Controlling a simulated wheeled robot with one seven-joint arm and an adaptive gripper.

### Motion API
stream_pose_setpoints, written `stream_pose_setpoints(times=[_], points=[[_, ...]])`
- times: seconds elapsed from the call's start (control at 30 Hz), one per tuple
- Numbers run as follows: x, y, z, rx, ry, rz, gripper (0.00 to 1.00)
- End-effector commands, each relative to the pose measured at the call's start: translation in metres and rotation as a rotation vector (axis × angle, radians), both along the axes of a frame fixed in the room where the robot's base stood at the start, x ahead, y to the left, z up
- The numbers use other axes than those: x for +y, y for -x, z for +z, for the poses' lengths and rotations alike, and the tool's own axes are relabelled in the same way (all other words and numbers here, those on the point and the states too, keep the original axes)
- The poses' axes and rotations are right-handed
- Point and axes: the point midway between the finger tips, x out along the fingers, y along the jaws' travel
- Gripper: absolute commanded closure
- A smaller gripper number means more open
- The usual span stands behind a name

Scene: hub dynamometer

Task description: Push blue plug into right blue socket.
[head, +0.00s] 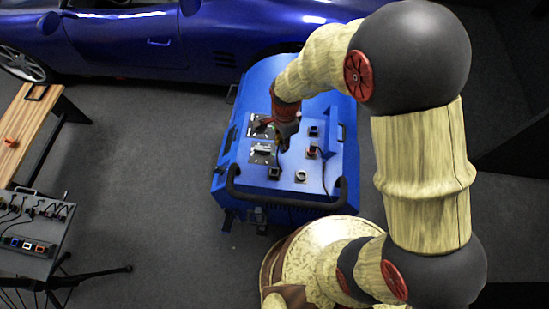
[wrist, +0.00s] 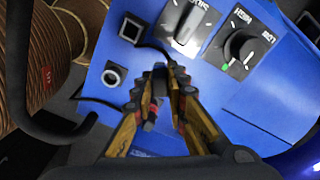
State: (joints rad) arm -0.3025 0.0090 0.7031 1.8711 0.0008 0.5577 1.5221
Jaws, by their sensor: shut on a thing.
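My gripper (wrist: 162,88) is over the blue panel in the wrist view. Its fingers are closed around a small dark plug (wrist: 160,74), mostly hidden between the fingertips; its colour cannot be told. A dark square socket with a blue inside (head: 313,131) shows right of my gripper (head: 287,142) in the head view. Two other sockets stand near the panel's front edge: a black square one (head: 274,173) and a pale one (head: 300,176). In the wrist view these are the upper socket (wrist: 131,28) and the lower socket (wrist: 113,75), left of my fingers and apart from them.
A reddish plug-like piece (head: 311,150) with a dark cable is on the panel. Two knobs, a selector (wrist: 187,27) and a round dial (wrist: 240,48), rise nearby. A black handle bar (head: 285,202) edges the front. A cable stand (head: 38,235) is at left.

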Motion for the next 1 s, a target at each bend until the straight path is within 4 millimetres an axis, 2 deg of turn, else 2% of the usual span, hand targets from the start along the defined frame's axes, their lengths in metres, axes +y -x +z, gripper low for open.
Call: stream_pose_setpoints(times=[0.03,0.2,0.4,0.67,1.0], points=[[0.007,0.011,0.0,0.003,0.001,-0.072,1.0],[0.023,0.039,-0.006,0.002,0.001,-0.321,1.0],[0.033,0.058,-0.01,0.001,0.0,-0.5,1.0],[0.035,0.062,-0.005,0.0,0.0,-0.55,1.0],[0.035,0.062,0.019,0.0,0.0,-0.548,1.0]])
